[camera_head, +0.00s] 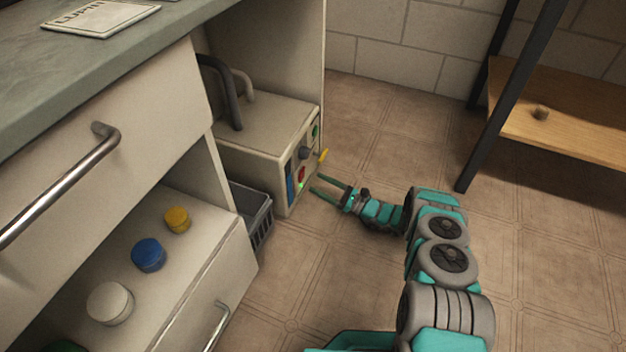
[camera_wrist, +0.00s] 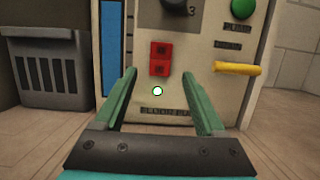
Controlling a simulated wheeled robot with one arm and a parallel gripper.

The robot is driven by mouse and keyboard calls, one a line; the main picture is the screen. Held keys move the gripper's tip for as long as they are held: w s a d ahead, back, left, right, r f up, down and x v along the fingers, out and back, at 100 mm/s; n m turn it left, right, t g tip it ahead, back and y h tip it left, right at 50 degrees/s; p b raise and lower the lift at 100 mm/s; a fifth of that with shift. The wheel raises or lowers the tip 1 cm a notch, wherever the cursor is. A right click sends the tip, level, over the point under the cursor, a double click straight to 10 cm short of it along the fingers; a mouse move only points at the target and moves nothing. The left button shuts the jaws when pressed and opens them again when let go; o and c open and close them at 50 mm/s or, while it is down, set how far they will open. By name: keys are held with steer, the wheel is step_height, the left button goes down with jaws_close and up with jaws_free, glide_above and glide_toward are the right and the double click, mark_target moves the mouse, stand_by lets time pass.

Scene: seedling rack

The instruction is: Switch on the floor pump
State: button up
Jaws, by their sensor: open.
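The floor pump (camera_head: 262,137) is a beige box on the floor under the counter, with hoses at its top. Its control panel faces my gripper (camera_head: 324,185). In the wrist view the panel (camera_wrist: 207,55) carries a red rocker switch (camera_wrist: 159,58), a dark knob (camera_wrist: 176,6), a green button (camera_wrist: 243,8), a yellow lever (camera_wrist: 238,69) and a blue strip (camera_wrist: 109,50).
A dark grey basket (camera_head: 255,212) stands left of the pump. An open drawer (camera_head: 190,255) holds yellow, blue and white round caps. A wooden shelf (camera_head: 575,105) with dark legs stands at the right. The tiled floor (camera_head: 400,120) between is clear.

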steer(key=shift+v, duration=1.5)
steer(key=shift+r, duration=0.1)
